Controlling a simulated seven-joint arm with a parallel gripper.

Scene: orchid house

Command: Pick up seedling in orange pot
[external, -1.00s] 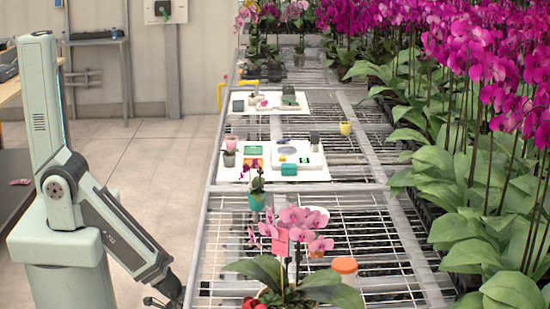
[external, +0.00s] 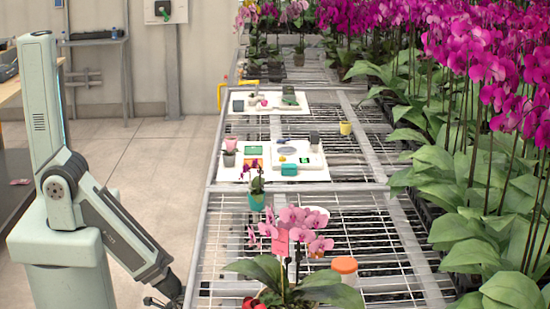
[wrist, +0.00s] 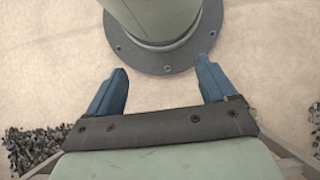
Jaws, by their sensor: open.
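I cannot make out a seedling in an orange pot for certain. In the external view, a small orange-brown pot edge (external: 317,253) shows behind the pink orchid (external: 292,235), mostly hidden by its flowers. An orange-topped round container (external: 344,266) stands to its right, with no plant visible in it. My gripper (wrist: 162,68) is open and empty in the wrist view, its two blue fingers apart over the pale floor. In the external view my gripper (external: 160,299) hangs low beside the bench's left edge, partly cut off by the frame.
The wire-mesh bench (external: 380,232) has free room right of the pink orchid. A purple orchid in a teal pot (external: 256,202) stands behind it. A white board (external: 235,175) farther back carries several small items. Tall magenta orchids (external: 470,60) line the right side.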

